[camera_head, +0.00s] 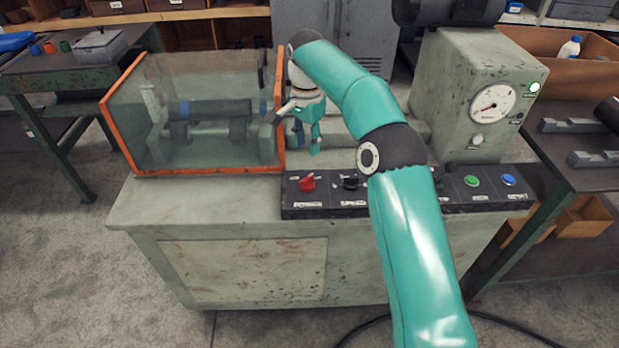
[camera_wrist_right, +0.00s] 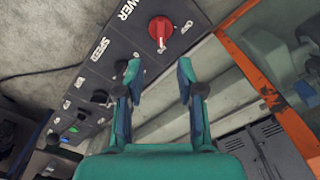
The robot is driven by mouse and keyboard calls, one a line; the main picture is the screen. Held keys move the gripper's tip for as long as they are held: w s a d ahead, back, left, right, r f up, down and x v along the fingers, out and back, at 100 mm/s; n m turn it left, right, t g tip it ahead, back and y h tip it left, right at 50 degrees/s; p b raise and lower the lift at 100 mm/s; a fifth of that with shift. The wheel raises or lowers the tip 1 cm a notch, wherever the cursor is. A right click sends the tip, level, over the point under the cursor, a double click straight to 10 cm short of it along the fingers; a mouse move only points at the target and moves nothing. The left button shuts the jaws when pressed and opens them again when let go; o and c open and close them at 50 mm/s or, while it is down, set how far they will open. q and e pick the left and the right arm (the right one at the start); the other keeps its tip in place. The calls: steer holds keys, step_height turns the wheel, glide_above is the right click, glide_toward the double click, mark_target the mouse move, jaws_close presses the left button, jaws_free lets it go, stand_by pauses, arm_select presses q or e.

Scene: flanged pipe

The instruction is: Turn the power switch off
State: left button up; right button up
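The power switch (camera_head: 307,183) is a red rotary knob at the left end of a black control panel (camera_head: 330,205) on the machine's front. In the right wrist view the red knob (camera_wrist_right: 160,31) sits beside the label POWER, beyond the fingertips. My right gripper (camera_head: 297,135) is above and behind the panel, near the orange-framed guard's right edge. In the right wrist view my right gripper (camera_wrist_right: 158,74) is open, with nothing between its fingers and apart from the knob. My left gripper is not in view.
A black knob (camera_head: 350,183), a green button (camera_head: 472,181) and a blue button (camera_head: 509,180) share the panel. My right arm hides part of it. The clear guard (camera_head: 200,110) stands left. A gauge (camera_head: 492,105) and a lit lamp (camera_head: 534,88) are on the right housing.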

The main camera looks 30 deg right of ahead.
mark_target(307, 178)
step_height(307, 178, down, 11)
steer(key=shift+f+b, duration=0.2)
steer(key=shift+b, duration=0.4)
